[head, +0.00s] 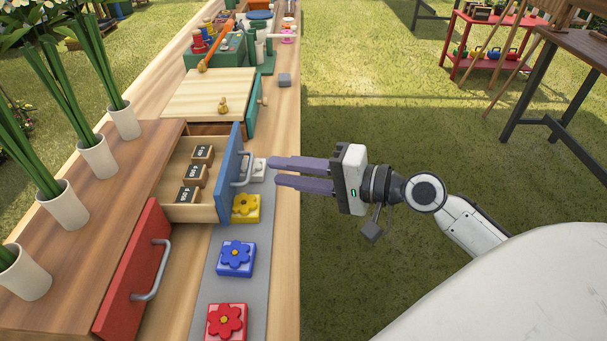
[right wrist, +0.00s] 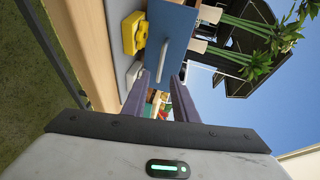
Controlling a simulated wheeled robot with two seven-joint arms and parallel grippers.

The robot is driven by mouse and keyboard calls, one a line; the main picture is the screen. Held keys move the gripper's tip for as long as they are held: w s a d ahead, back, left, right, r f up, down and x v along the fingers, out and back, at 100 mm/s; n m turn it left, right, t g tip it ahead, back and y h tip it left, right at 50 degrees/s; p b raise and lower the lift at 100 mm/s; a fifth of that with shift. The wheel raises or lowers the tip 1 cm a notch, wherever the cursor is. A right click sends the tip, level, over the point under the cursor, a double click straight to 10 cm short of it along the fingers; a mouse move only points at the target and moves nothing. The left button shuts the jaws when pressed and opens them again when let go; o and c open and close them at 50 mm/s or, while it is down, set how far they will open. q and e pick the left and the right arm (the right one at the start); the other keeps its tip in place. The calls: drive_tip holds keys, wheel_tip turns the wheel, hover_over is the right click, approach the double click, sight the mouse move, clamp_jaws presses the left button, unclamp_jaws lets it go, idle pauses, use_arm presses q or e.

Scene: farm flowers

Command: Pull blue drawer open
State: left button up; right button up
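The blue drawer (head: 229,173) stands pulled out from the wooden cabinet, with its inside showing. Its metal handle (head: 245,169) is on the blue front, which also shows in the right wrist view (right wrist: 173,30). My right gripper (head: 273,171) is open, with its two purple fingers apart and pointing at the handle from the right. In the head view the fingertips are a little short of the handle. In the right wrist view the handle (right wrist: 164,62) appears in line with the gap between the fingers. The gripper holds nothing. My left gripper is not in view.
Small labelled boxes (head: 195,175) sit inside the drawer. A red drawer (head: 134,270) with a handle is nearer. Yellow (head: 246,208), blue (head: 236,258) and red (head: 227,322) flower blocks lie on a grey strip. White flower pots (head: 97,157) stand on the cabinet.

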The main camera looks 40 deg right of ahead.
drive_tip(key=v, duration=0.4)
idle(0.5)
